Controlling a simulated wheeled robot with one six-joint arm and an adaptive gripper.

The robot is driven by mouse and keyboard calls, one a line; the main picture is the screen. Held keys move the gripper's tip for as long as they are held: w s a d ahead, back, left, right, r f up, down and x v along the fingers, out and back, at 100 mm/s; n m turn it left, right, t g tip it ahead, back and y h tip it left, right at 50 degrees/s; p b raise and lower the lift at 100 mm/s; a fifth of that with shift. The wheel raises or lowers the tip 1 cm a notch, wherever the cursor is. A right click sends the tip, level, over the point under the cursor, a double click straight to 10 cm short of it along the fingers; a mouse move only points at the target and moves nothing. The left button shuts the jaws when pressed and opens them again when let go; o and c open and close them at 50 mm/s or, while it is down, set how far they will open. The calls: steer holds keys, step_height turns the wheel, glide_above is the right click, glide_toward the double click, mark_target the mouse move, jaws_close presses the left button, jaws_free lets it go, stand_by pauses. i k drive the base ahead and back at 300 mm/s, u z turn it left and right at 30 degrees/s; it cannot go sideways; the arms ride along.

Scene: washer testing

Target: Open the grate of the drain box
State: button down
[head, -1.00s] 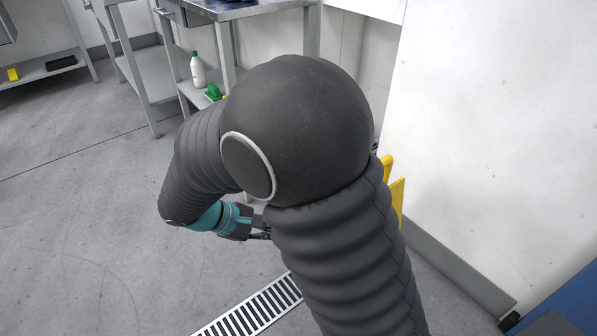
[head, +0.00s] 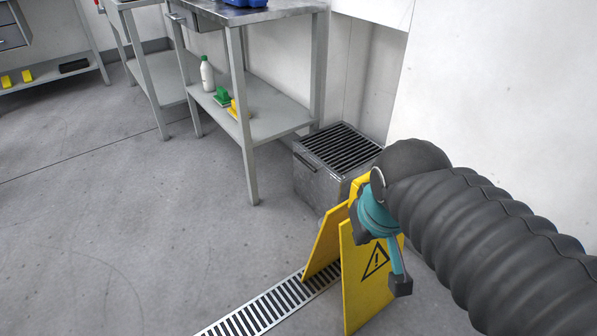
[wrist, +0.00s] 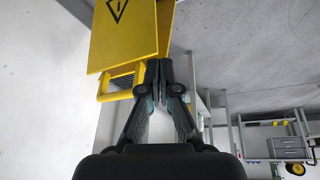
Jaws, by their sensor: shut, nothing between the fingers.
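The drain box (head: 322,183) is a grey metal box against the wall, beyond the yellow sign in the head view. Its dark slatted grate (head: 342,147) lies flat on top, closed. A handle shows on the box's left-facing side. My gripper (wrist: 162,66) is shut and empty in the wrist view, with its fingertips together below the yellow sign panels.
A yellow warning sign (head: 367,276) stands open in front of the box, partly hiding it. A floor drain channel (head: 268,306) runs to the sign. A metal workbench (head: 280,120) with a bottle (head: 207,75) on its lower shelf stands left of the box. The floor at left is clear.

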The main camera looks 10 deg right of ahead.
mark_target(342, 177)
steer(key=z, duration=0.05)
steer(key=k, duration=0.45)
steer(key=u, duration=1)
steer(key=i, duration=0.9)
steer(key=z, duration=0.15)
